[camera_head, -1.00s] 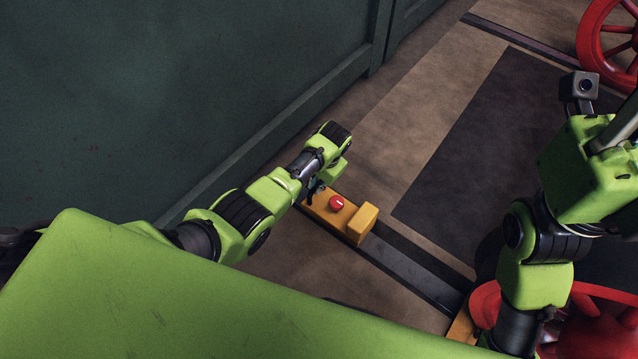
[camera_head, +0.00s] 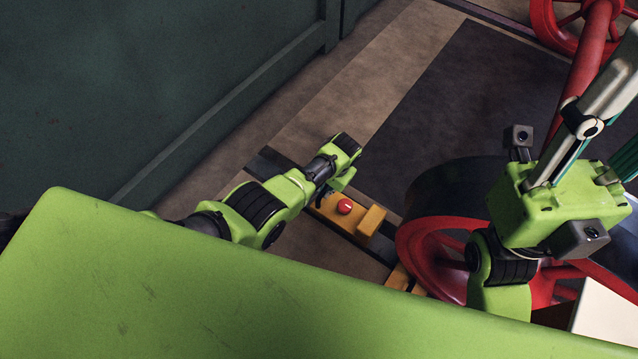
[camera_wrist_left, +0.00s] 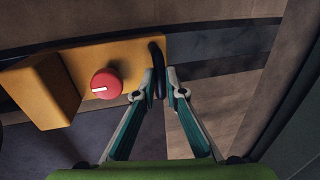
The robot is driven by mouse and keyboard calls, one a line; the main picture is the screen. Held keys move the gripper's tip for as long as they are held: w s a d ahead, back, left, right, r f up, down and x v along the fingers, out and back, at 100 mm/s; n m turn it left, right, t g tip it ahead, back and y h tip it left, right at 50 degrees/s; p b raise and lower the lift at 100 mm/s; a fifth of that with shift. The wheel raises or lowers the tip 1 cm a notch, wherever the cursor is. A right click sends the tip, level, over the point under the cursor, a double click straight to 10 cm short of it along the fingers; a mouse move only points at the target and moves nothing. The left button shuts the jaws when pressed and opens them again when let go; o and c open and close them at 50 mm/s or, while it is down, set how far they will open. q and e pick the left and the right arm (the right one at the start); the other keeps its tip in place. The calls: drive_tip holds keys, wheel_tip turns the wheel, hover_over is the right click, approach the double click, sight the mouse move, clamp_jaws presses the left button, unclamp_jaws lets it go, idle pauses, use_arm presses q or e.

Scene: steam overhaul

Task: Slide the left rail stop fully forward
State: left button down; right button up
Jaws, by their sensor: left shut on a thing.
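The left rail stop is a yellow block (camera_head: 368,222) with a red knob (camera_head: 344,207), sitting on a dark rail on the floor. In the left wrist view the yellow body (camera_wrist_left: 45,90), the red knob (camera_wrist_left: 106,84) and a black upright handle (camera_wrist_left: 158,62) at its right end show. My left gripper (camera_wrist_left: 166,92) has its two fingertips on either side of this handle and is shut on it. In the head view the left fingers are mostly hidden by my wrist. My right gripper (camera_head: 606,125) is raised at the right, its fingertips out of the picture.
A large red spoked wheel (camera_head: 412,245) with a dark rim stands close to the right of the stop. Another yellow piece (camera_head: 399,278) shows below it. A second red wheel (camera_head: 543,22) is at the top right. A dark green wall (camera_head: 150,90) runs along the left.

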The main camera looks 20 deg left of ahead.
use_arm(q)
drive_tip(key=shift+s+d+f, duration=0.1)
drive_tip(key=shift+s+d, duration=0.1)
drive_tip(key=shift+d, duration=0.15)
drive_tip(key=c, duration=2.1)
unclamp_jaws()
drive_tip(key=shift+d, duration=0.1)
drive_tip(key=shift+w, duration=0.1)
drive_tip(key=shift+r, duration=0.6)
drive_tip(key=r, duration=0.3)
drive_tip(key=d+r, duration=0.1)
drive_tip(key=r, duration=0.3)
drive_tip(key=s+d+r, duration=0.1)
drive_tip(key=r, duration=0.2)
drive_tip(key=shift+r, duration=0.35)
